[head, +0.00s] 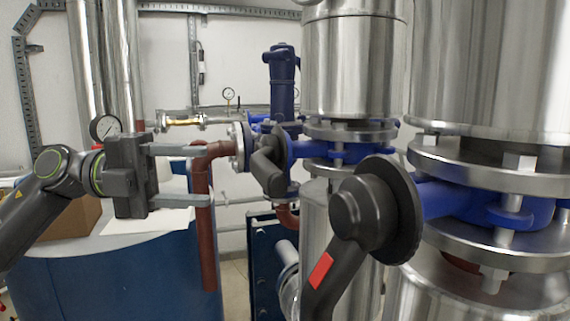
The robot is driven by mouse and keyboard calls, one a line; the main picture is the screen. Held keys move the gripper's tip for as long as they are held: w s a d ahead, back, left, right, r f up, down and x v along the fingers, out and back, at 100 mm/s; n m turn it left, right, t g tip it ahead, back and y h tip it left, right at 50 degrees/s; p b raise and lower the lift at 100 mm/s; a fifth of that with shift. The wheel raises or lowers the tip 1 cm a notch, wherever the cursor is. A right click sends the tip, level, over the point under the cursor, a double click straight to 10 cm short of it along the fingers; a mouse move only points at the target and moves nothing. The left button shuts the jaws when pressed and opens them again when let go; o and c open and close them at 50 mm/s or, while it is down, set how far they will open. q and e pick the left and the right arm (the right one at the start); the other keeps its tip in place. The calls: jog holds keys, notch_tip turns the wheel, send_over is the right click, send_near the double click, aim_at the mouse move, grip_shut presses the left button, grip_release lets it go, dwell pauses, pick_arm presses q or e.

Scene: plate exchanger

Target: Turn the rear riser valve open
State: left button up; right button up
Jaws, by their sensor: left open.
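A nearer valve (375,212) of the same kind stands in front to the right. Its large black lever with a red label points down and to the left. My left gripper (208,175) comes in from the left, open, its two fingers pointing right. It appears empty and is left of the rear valve's handle. In the picture its fingers overlap a red-brown pipe (207,245); contact cannot be told. My right gripper is not in view.
A blue tank (150,285) stands below my left gripper, with a cardboard box (78,215) and white paper (148,220) on top. Steel risers (352,65) fill the right side. A pressure gauge (104,128) is behind my gripper. A blue pump (282,85) stands behind the rear valve.

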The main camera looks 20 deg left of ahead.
aim_at(260, 176)
pick_arm(q)
jog(key=d+p, duration=0.1)
jog(key=d, duration=0.2)
jog(key=w+d+p, duration=0.1)
jog(key=d+p, duration=0.1)
jog(key=d, duration=0.2)
jog(key=w+d+p, duration=0.1)
jog(key=d+p, duration=0.1)
jog(key=d, duration=0.2)
jog(key=shift+w+r, duration=0.1)
jog(key=shift+r, duration=0.05)
jog(key=shift+w+d, duration=0.2)
jog(key=shift+d, duration=0.65)
grip_shut()
